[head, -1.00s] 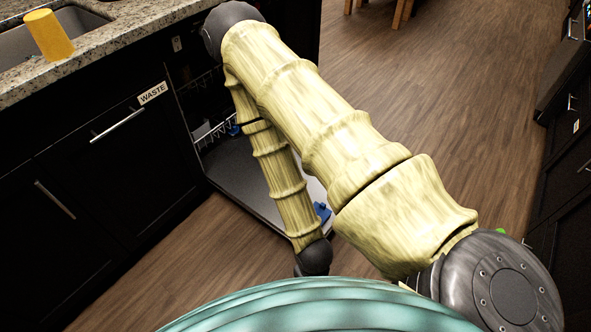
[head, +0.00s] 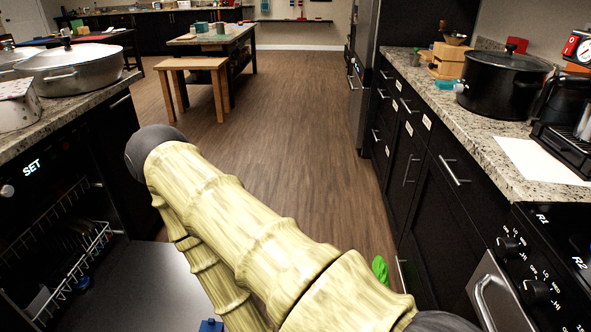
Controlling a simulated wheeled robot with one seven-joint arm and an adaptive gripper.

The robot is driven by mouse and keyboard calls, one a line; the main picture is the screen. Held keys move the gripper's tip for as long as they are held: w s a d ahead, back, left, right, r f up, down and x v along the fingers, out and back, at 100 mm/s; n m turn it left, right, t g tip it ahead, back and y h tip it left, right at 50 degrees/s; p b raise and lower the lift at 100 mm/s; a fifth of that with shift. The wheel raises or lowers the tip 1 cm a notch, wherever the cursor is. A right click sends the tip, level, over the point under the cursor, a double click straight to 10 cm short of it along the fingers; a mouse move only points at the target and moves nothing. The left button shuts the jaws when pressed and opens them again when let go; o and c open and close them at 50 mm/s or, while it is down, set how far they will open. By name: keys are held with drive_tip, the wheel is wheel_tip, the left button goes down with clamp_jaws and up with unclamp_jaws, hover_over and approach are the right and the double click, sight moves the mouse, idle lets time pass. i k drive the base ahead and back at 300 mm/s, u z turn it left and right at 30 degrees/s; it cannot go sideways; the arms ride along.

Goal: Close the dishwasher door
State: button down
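The dishwasher door (head: 150,284) is folded down flat at the lower left in the head view, with a small blue piece (head: 211,325) on it. The dishwasher opening (head: 40,235) is dark and shows a white wire rack (head: 75,262) inside. A lit "SET" display (head: 32,167) sits above the opening. My arm reaches over the right part of the open door and hides some of it. My gripper is not visible in this view.
A counter with a large lidded pot (head: 80,68) is at the left. Black cabinets (head: 405,150) and a stove (head: 545,265) line the right. A wooden bench (head: 195,75) stands far back. A green object (head: 380,270) lies right of my arm.

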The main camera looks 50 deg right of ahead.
sight(151, 288)
drive_tip(key=z, duration=0.85)
drive_tip(key=i, duration=0.95)
drive_tip(key=z, duration=0.55)
